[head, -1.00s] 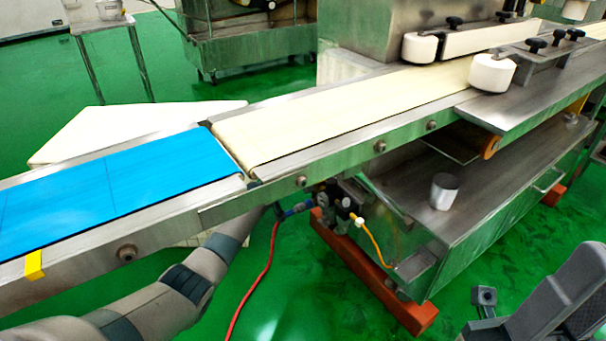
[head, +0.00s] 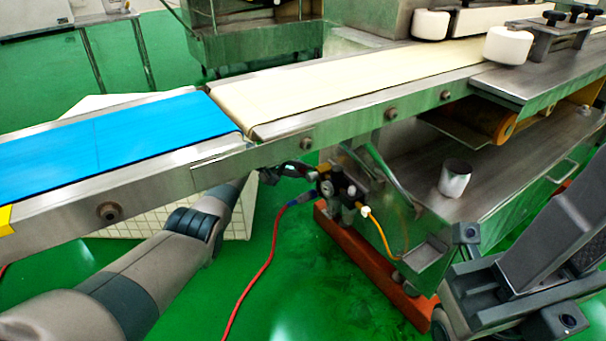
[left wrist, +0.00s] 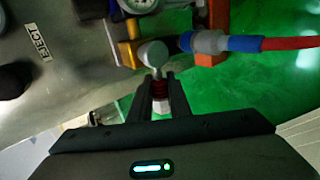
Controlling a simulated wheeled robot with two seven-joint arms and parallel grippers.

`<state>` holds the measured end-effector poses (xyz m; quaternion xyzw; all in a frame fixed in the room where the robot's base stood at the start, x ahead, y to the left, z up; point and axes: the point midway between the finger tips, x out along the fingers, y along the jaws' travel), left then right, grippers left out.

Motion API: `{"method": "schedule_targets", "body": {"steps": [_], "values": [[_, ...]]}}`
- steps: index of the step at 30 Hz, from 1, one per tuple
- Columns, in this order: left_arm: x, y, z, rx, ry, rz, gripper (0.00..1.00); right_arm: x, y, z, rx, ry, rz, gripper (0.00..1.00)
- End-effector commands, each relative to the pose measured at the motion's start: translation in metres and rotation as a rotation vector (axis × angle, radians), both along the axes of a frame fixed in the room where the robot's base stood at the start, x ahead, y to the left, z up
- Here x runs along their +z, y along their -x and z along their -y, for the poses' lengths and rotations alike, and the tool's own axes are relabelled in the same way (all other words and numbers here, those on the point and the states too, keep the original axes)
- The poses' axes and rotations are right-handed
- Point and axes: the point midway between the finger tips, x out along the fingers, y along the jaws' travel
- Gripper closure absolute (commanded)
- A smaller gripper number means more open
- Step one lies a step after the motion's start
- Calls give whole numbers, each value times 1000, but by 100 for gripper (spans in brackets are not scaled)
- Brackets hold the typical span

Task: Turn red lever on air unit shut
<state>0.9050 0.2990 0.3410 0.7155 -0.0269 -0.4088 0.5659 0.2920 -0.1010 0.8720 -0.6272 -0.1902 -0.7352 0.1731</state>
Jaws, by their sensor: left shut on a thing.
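The air unit (head: 338,190) hangs below the conveyor, with a small gauge, a blue fitting and hoses. My left gripper (head: 292,169) reaches under the belt frame beside its left side. In the left wrist view, my left gripper (left wrist: 160,97) is shut on the red lever (left wrist: 160,88). A narrow dark red part of the lever shows between the fingers. A round silver knob (left wrist: 152,54) sits just beyond the fingertips. In the head view the lever is too small to make out. Dark parts of my right arm stand at the lower right; its finger opening is unclear.
The conveyor frame (head: 225,165) passes above my left arm. A red hose (head: 262,270) drops to the green floor, and a yellow hose (head: 383,232) runs right. A metal cup (head: 454,178) stands on the lower shelf. An orange-red beam (head: 360,260) lies below the machine.

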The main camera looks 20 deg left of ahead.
Motion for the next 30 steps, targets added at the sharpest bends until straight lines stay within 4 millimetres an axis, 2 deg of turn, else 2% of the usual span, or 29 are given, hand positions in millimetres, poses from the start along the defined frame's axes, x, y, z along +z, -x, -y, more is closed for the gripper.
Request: {"method": "schedule_targets", "body": {"steps": [17, 18, 19, 30], "values": [[-3, 0, 0, 1, 32, -28, 100, 3, 2, -5, 12, 3, 14, 69], [-3, 0, 0, 1, 32, -28, 74, 3, 2, -5, 12, 3, 14, 69], [-3, 0, 0, 1, 32, -28, 66, 3, 2, -5, 12, 3, 14, 69], [-2, 0, -1, 1, 31, -26, 64, 4, 3, -4, 12, 3, 15, 69]]}}
